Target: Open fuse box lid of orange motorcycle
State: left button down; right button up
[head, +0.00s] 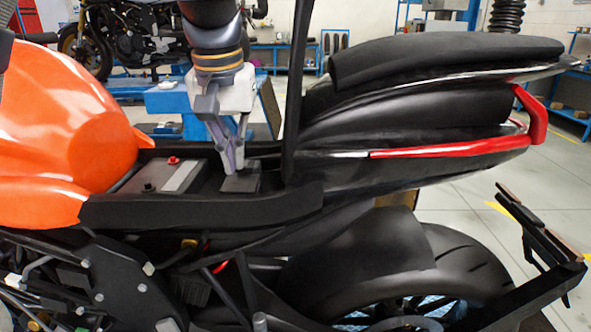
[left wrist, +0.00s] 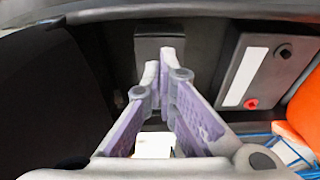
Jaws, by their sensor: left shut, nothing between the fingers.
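The fuse box lid (head: 240,183) is a small dark grey square in that bay, lying flat and looking closed. My left gripper (head: 236,170) points down with its fingertips together and empty, right at the lid; I cannot tell whether they touch it. In the left wrist view the fingertips (left wrist: 161,68) partly cover the lower part of the grey fuse box (left wrist: 160,40). My right gripper is not in view.
A battery (head: 180,177) with a red terminal sits left of the fuse box. The black side frame (head: 200,208) borders the bay in front. A blue stand (head: 165,97) is behind.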

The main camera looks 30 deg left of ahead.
aim_at(241, 182)
pick_arm(q)
jog(key=shift+s+d+r, duration=0.2)
jog(key=shift+s, duration=0.05)
jog(key=shift+r, duration=0.1)
jog(key=w+r, duration=0.1)
jog(key=a+r, duration=0.1)
jog(key=r, duration=0.1)
jog(key=w+r, duration=0.1)
jog(key=shift+w+a+r, duration=0.25)
jog(key=shift+w+r, duration=0.1)
dwell(0.4)
